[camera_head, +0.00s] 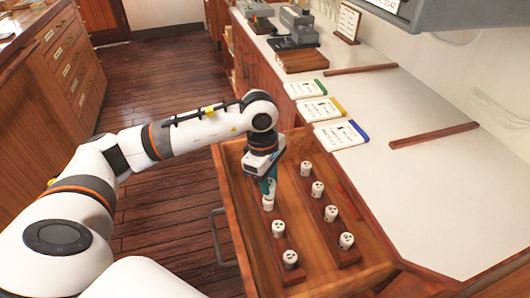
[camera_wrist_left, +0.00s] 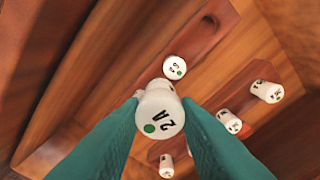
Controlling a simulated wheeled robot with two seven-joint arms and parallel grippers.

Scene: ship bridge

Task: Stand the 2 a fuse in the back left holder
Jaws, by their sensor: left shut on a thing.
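My left gripper (camera_head: 268,187) is over the left fuse rack in the open drawer, its teal fingers pointing down. In the left wrist view, the fingers (camera_wrist_left: 162,125) are shut on the 2 A fuse (camera_wrist_left: 160,113), a white cylinder with a green dot, its labelled top facing the camera. A white fuse (camera_head: 268,203) shows right at the fingertips in the head view; I cannot tell if it is the held one. The left rack (camera_head: 283,243) bears fuses nearer me. Its back left holder is hidden behind my gripper in the head view. My right gripper is not in view.
The right rack in the drawer (camera_head: 235,225) bears several white fuses (camera_head: 331,213). Another fuse (camera_wrist_left: 174,67) stands close beyond the held one in the wrist view. Cards (camera_head: 340,134) lie on the white counter (camera_head: 430,190) to the right.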

